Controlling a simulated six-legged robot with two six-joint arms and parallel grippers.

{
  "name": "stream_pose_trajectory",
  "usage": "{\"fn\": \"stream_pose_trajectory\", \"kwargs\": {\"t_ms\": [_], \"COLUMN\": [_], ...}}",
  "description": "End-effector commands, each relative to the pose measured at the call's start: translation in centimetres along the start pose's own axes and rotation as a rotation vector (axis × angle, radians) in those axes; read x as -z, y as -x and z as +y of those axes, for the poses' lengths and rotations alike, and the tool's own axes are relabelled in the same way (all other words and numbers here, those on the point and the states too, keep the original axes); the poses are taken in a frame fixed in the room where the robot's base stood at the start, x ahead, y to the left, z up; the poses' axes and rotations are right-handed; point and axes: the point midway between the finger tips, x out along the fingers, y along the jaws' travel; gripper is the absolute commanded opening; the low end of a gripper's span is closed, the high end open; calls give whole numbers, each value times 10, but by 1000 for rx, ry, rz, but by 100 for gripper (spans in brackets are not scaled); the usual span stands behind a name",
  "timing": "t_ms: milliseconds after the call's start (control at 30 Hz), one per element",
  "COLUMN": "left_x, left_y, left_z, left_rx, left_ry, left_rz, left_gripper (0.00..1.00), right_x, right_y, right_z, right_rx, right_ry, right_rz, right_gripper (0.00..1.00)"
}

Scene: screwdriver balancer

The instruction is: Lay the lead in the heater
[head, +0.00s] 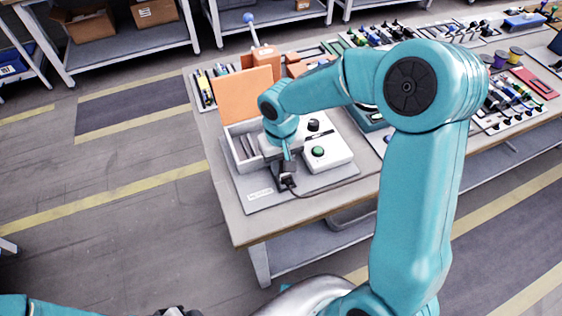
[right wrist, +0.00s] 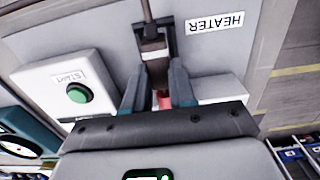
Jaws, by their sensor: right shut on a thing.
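The lead's dark plug (head: 288,182) is between the fingers of my right gripper (head: 286,168), low over the front of a grey mat. In the right wrist view my right gripper (right wrist: 156,92) is shut on the lead (right wrist: 153,50), and its cable runs away from the fingers. A small red part (right wrist: 164,100) shows between the fingers. The mat (head: 250,192) carries a HEATER label (right wrist: 214,22). Of my left arm (head: 45,307), only a part shows at the bottom left.
A white control box (head: 330,155) with a green button (head: 318,152) stands right of my gripper. An orange panel (head: 243,94) stands upright behind the open box. The cable (head: 345,187) runs right across the table. Tools and trays crowd the back; the front left table edge is clear.

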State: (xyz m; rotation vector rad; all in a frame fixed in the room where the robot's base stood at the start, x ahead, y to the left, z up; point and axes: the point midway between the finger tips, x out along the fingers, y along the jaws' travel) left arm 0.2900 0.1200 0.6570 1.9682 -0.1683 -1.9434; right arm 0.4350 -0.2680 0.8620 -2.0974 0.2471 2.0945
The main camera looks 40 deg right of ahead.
Motion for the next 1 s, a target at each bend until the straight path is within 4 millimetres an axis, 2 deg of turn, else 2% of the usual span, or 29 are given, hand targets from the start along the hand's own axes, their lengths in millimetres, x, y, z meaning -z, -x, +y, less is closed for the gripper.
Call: {"fn": "stream_pose_trajectory", "kwargs": {"t_ms": [533,967,1000], "left_x": [0,0,0], "left_y": [-11,-12,-12], "left_z": [-4,-4,-4], "left_rx": [0,0,0], "left_ry": [0,0,0], "left_rz": [0,0,0], "left_gripper": [43,43,43], "right_x": [0,0,0], "right_y": [-12,-12,-12], "right_z": [0,0,0], "right_rx": [0,0,0], "right_ry": [0,0,0], "right_rz": [0,0,0], "right_gripper": [0,0,28]}}
